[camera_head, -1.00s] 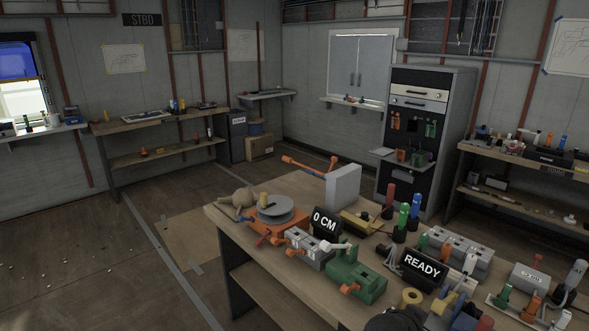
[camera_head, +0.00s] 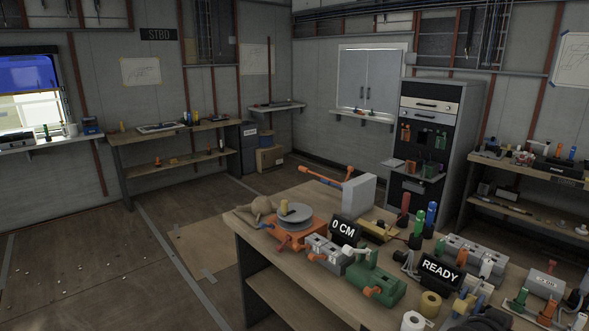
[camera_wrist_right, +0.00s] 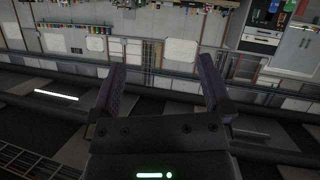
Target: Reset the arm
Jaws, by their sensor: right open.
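My right gripper (camera_wrist_right: 160,90) shows in the right wrist view with its two dark fingers spread apart and nothing between them. That view looks across the room, which appears upside down, with shelves and cabinets along the top. Neither of my arms shows in the head view, so my left gripper is not seen. The head view shows a wooden workbench (camera_head: 262,262) in front of me, apart from any visible gripper.
On the bench are a green device (camera_head: 375,285), a "0 CM" sign (camera_head: 344,229), a "READY" sign (camera_head: 440,270), a grey block (camera_head: 359,194) and an orange-based turntable (camera_head: 295,224). A tall cabinet (camera_head: 440,100) stands behind. Open floor (camera_head: 95,270) lies to the left.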

